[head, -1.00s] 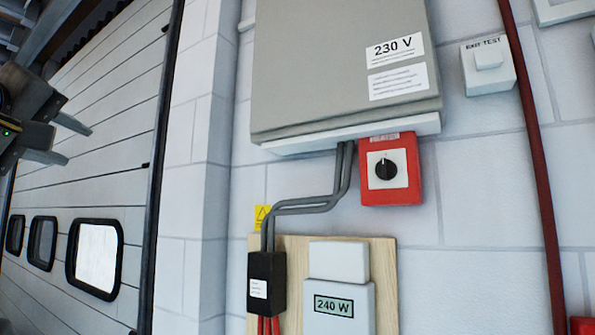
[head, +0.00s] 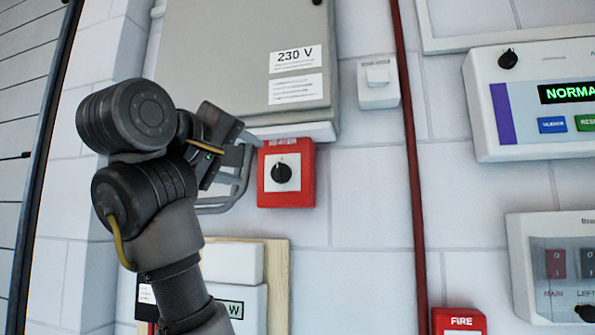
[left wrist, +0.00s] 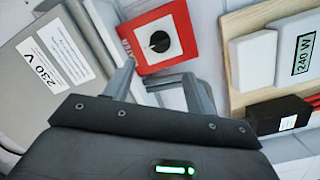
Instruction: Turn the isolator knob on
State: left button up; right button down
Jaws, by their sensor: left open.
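The isolator knob (head: 282,173) is a round black knob on a white plate. It sits on the front of a red box (head: 307,192) on the wall, under the grey 230 V cabinet. In the left wrist view the knob (left wrist: 160,41) shows just beyond the fingertips. In the left wrist view the left gripper (left wrist: 160,77) points at the box and is apart from the knob. My right gripper is not in view.
The grey cabinet (head: 240,60) juts out above the red box. A white switch box (head: 378,82) and a red pipe (head: 411,170) are to the right. A panel (head: 530,95) reading NORMA is farther right.

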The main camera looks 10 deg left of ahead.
aim_at(276, 172)
pick_arm(q)
jog(key=shift+w+r+p, duration=0.2)
jog(key=shift+w+p, duration=0.05)
jog(key=shift+p, duration=0.25)
jog(key=p+x, duration=0.8)
jog(key=x, duration=0.1)
jog(key=shift+w, duration=0.25)
jog(key=shift+w+d+f+p, duration=0.2)
jog(key=shift+w+d+p, duration=0.1)
jog(key=shift+w, duration=0.1)
jog(key=shift+c, duration=0.7)
jog(key=c, duration=0.8)
